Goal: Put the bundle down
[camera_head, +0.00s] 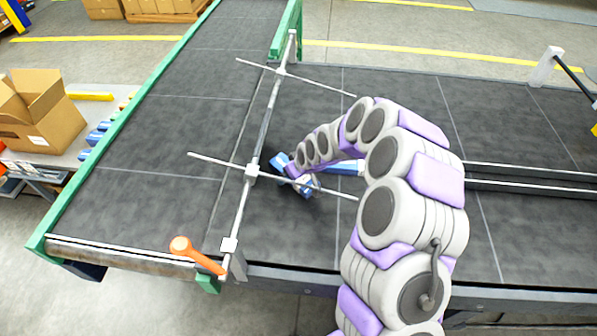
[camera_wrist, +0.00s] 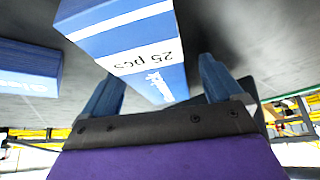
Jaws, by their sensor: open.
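The bundle (camera_wrist: 122,32) is blue with a white band reading "25 pcs" in the wrist view. It lies on the dark belt, its near end between my fingers. My gripper (camera_wrist: 160,88) is open, with a gap visible on each side of that end. In the head view my gripper (camera_head: 304,187) is low over the belt, partly hidden by a thin rod and my arm. Blue pieces show beside it, one at the left (camera_head: 280,162) and one at the right (camera_head: 347,167); I cannot tell which is the bundle.
A second blue bundle (camera_wrist: 28,70) lies at the left in the wrist view. A metal bar (camera_head: 262,140) with thin cross rods stands over the belt (camera_head: 180,130), close to my gripper. An orange handle (camera_head: 196,254) is at its near end. An open carton (camera_head: 38,112) stands left.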

